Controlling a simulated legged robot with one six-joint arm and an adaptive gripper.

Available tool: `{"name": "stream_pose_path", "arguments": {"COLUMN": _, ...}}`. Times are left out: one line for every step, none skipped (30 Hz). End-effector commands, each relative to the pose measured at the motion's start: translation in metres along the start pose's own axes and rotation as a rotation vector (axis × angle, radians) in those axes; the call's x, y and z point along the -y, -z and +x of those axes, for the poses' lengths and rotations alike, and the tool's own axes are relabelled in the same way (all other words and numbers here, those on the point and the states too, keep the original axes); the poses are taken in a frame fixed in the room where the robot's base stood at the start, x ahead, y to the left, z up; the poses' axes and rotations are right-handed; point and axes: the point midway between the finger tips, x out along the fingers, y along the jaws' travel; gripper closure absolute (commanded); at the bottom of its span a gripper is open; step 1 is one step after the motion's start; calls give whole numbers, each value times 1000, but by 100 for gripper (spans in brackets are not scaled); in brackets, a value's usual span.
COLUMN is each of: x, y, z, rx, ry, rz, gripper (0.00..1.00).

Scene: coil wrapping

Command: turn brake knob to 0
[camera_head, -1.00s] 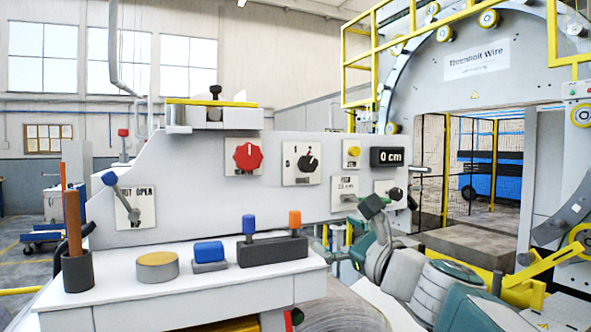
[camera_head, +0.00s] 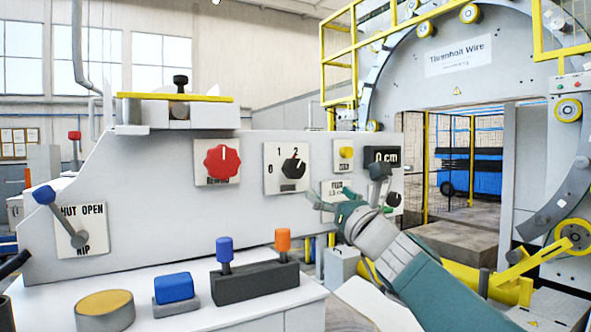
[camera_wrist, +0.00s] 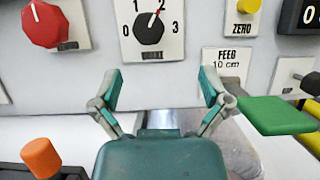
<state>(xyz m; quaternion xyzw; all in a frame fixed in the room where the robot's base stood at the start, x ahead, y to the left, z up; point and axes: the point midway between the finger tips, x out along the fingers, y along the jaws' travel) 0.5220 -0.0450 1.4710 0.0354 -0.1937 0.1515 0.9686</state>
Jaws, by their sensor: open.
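The brake knob (camera_head: 294,166) is a black round knob on a white plate marked 0, 1, 2 and 3, on the machine's grey panel. In the wrist view the brake knob (camera_wrist: 149,29) lies at the top, and its red pointer line points up towards the 2. The plate's lower label is too blurred to read surely. My gripper (camera_head: 347,190) is open and empty, in front of the panel, low and to the right of the knob. In the wrist view my gripper's spread fingers (camera_wrist: 160,90) are below the knob and apart from it.
A red knob (camera_head: 222,162) sits left of the dial. A yellow zero button (camera_wrist: 246,6), the feed plate (camera_wrist: 227,60) and a green paddle (camera_wrist: 277,115) are at the right. Blue (camera_head: 224,250) and orange (camera_head: 283,240) levers stand on the ledge below.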

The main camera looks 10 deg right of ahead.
Motion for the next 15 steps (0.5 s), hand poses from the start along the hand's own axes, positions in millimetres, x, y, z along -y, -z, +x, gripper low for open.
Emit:
{"name": "stream_pose_path", "arguments": {"x": -5, "y": 1, "z": 8, "rx": 0, "ry": -7, "rz": -1, "gripper": 4}}
{"name": "stream_pose_path", "arguments": {"x": -6, "y": 1, "z": 13, "rx": -1, "ry": -7, "rz": -2, "gripper": 4}}
{"name": "stream_pose_path", "arguments": {"x": -9, "y": 2, "z": 21, "rx": -2, "ry": -8, "rz": -1, "gripper": 4}}
{"name": "stream_pose_path", "arguments": {"x": -10, "y": 2, "z": 27, "rx": -2, "ry": -9, "rz": -1, "gripper": 4}}
{"name": "stream_pose_path", "arguments": {"x": -9, "y": 2, "z": 33, "rx": -3, "ry": -8, "rz": -2, "gripper": 4}}
{"name": "stream_pose_path", "arguments": {"x": -10, "y": 2, "z": 40, "rx": -3, "ry": -9, "rz": -2, "gripper": 4}}
{"name": "stream_pose_path", "arguments": {"x": -10, "y": 3, "z": 46, "rx": -4, "ry": -8, "rz": -2, "gripper": 4}}
{"name": "stream_pose_path", "arguments": {"x": -9, "y": 3, "z": 51, "rx": -4, "ry": -8, "rz": -2, "gripper": 4}}
{"name": "stream_pose_path", "arguments": {"x": -8, "y": 4, "z": 58, "rx": -4, "ry": -7, "rz": -2, "gripper": 4}}
{"name": "stream_pose_path", "arguments": {"x": -7, "y": 4, "z": 62, "rx": -4, "ry": -7, "rz": -3, "gripper": 4}}
{"name": "stream_pose_path", "arguments": {"x": -6, "y": 4, "z": 67, "rx": -4, "ry": -6, "rz": -3, "gripper": 4}}
{"name": "stream_pose_path", "arguments": {"x": -6, "y": 4, "z": 73, "rx": -4, "ry": -6, "rz": -3, "gripper": 4}}
{"name": "stream_pose_path", "arguments": {"x": -5, "y": 4, "z": 77, "rx": -3, "ry": -6, "rz": -2, "gripper": 4}}
{"name": "stream_pose_path", "arguments": {"x": -5, "y": 4, "z": 81, "rx": -3, "ry": -6, "rz": -1, "gripper": 4}}
{"name": "stream_pose_path", "arguments": {"x": -4, "y": 3, "z": 85, "rx": -2, "ry": -5, "rz": -1, "gripper": 4}}
